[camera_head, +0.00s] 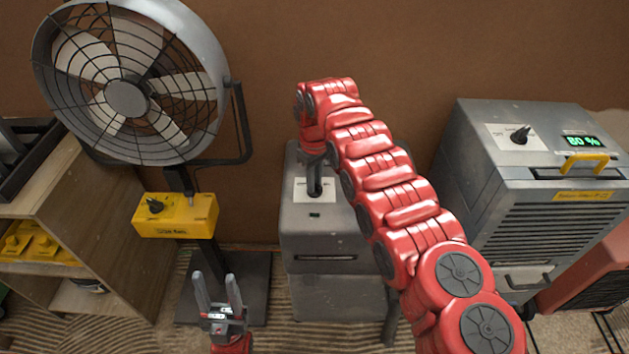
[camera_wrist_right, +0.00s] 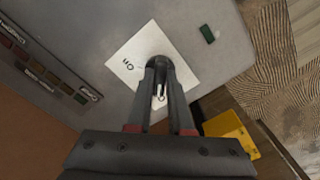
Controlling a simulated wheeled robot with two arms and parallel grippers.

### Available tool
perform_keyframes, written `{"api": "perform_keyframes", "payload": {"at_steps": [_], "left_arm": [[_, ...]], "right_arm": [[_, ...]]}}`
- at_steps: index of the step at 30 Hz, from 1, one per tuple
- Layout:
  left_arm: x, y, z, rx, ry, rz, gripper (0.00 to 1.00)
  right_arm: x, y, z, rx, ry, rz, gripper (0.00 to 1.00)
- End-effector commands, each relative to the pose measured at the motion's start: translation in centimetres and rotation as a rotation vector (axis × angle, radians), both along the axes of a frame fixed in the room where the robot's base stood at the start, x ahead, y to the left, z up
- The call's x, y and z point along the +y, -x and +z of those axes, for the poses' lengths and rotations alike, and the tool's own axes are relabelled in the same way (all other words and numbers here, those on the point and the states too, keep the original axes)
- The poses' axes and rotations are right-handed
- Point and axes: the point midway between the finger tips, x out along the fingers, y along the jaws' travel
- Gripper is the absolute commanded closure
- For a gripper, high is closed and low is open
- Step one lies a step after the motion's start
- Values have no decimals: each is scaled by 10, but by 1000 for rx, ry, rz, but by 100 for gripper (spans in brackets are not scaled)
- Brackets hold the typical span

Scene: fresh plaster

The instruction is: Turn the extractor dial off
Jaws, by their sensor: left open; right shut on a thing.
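The grey box (camera_head: 318,225) in the middle of the head view has a white label plate with a dark dial on its top. My right arm reaches over it, and my right gripper (camera_head: 316,176) points down at that plate. In the right wrist view, my right gripper (camera_wrist_right: 163,92) is shut on the dark dial (camera_wrist_right: 157,68) over the white plate (camera_wrist_right: 128,58). Part of the lettering on the plate shows; the fingers hide the rest. A small dark green indicator (camera_wrist_right: 207,34) sits beside the plate. My left gripper (camera_head: 219,300) is open and empty, low at the left.
A large fan (camera_head: 128,97) stands at the left with a yellow control box (camera_head: 175,215) below it. A wooden shelf (camera_head: 110,215) is further left. A grey machine (camera_head: 480,190) with a dial and a lit green "80 %" display stands at the right, beside a red unit (camera_head: 590,275).

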Motion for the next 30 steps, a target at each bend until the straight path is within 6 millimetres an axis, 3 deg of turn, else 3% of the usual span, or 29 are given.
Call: {"api": "perform_keyframes", "payload": {"at_steps": [2, 3, 7, 16, 20, 26, 30], "left_arm": [[0, 0, 0, 0, 0, 0, 50], [0, 0, 0, 0, 0, 0, 50], [0, 0, 0, 0, 0, 0, 50], [0, 0, 0, 0, 0, 0, 50], [0, 0, 0, 0, 0, 0, 50], [0, 0, 1, 0, 0, 0, 50], [0, 0, 15, -1, 0, 0, 50]], "right_arm": [[0, -1, 1, -3, 0, 1, 100], [0, -1, 1, -3, 0, 1, 74], [0, 0, 1, -1, 0, 0, 51], [0, 0, 1, -1, 0, -1, 51], [0, -1, 13, -5, -1, -1, 51], [2, 0, 58, -4, -1, 1, 51], [3, 0, 94, -4, -1, 1, 51]]}}
